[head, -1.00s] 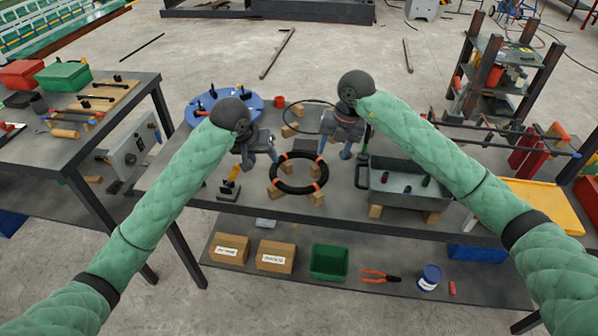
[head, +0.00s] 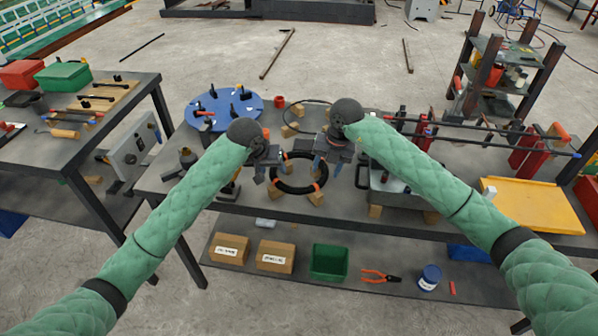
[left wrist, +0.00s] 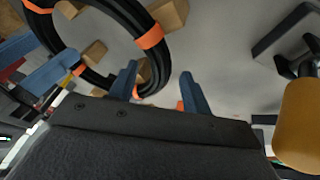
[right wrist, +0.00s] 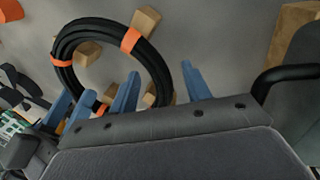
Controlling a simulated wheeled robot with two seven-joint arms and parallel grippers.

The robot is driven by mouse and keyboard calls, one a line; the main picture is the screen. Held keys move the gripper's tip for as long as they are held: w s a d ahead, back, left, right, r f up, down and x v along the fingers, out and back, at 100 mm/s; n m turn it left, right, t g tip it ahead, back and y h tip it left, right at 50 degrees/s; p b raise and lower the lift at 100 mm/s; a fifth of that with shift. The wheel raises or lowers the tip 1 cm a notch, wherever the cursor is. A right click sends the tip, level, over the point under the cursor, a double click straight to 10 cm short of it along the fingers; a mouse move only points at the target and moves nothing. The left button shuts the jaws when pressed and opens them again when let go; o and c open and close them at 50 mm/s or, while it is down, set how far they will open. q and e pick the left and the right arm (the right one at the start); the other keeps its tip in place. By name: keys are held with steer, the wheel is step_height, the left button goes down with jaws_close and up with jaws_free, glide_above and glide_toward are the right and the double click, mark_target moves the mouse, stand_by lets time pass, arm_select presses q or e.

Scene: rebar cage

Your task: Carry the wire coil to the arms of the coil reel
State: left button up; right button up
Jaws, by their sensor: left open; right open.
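The wire coil (head: 294,189) is a black ring with orange bands, lying on wooden blocks on the table. It also shows in the left wrist view (left wrist: 158,62) and right wrist view (right wrist: 155,65). My left gripper (head: 267,174) is open at the coil's left side, and my right gripper (head: 328,167) is open at its right side. In each wrist view, the coil's edge appears between the spread blue fingers of the left (left wrist: 160,88) and right (right wrist: 160,88) grippers; contact cannot be told. The coil reel appears to be the blue disc (head: 240,105) with black upright arms, behind left.
A thin wire hoop (head: 288,108) lies behind the coil. A grey metal bin (head: 385,194), partly hidden by my right arm, stands to the right. A yellow tray (head: 535,205) lies farther right. A dark tool (head: 187,160) stands at the table's left.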

arm_select(q)
jaws_close()
arm_select(e)
jaws_close()
arm_select(q)
steer(key=shift+r, duration=0.1)
arm_select(e)
steer(key=shift+r, duration=0.1)
stand_by(0.8)
